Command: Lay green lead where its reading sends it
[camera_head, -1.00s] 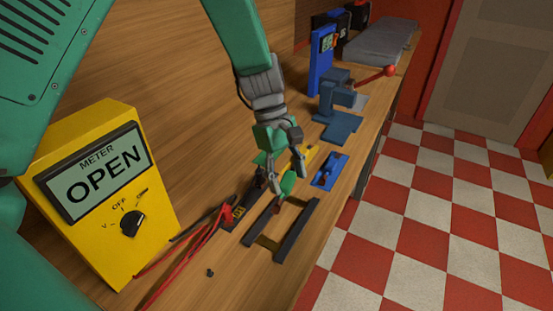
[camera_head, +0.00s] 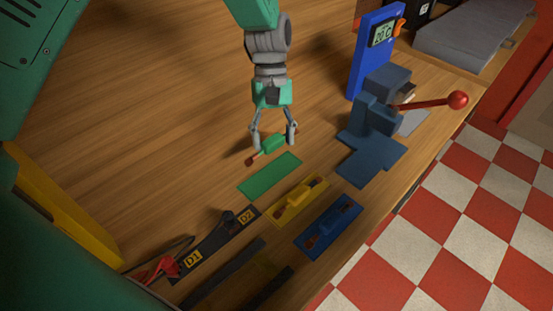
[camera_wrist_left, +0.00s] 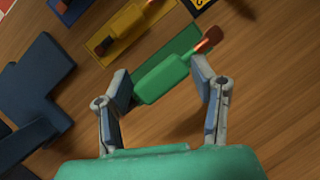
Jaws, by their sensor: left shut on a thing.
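My left gripper (camera_head: 273,143) is shut on the green lead (camera_head: 274,144), a green body with copper-red ends. It holds the lead just behind the green mat (camera_head: 268,178), which is empty. Whether the lead touches the bench is hard to tell. In the left wrist view the lead (camera_wrist_left: 161,79) lies between the two fingers (camera_wrist_left: 162,88), with part of the green mat (camera_wrist_left: 180,48) beyond it. The meter (camera_head: 60,215) shows only as a yellow edge at the left, its display hidden. My right gripper is not in view.
A yellow mat (camera_head: 278,216) and a blue mat (camera_head: 315,243) each carry a lead. A black strip (camera_head: 213,247) marked D1 and D2 lies left of them, with red clips (camera_head: 165,267). A blue-grey press (camera_head: 367,155) with a red-knobbed lever and a blue 20 C unit (camera_head: 370,60) stand right.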

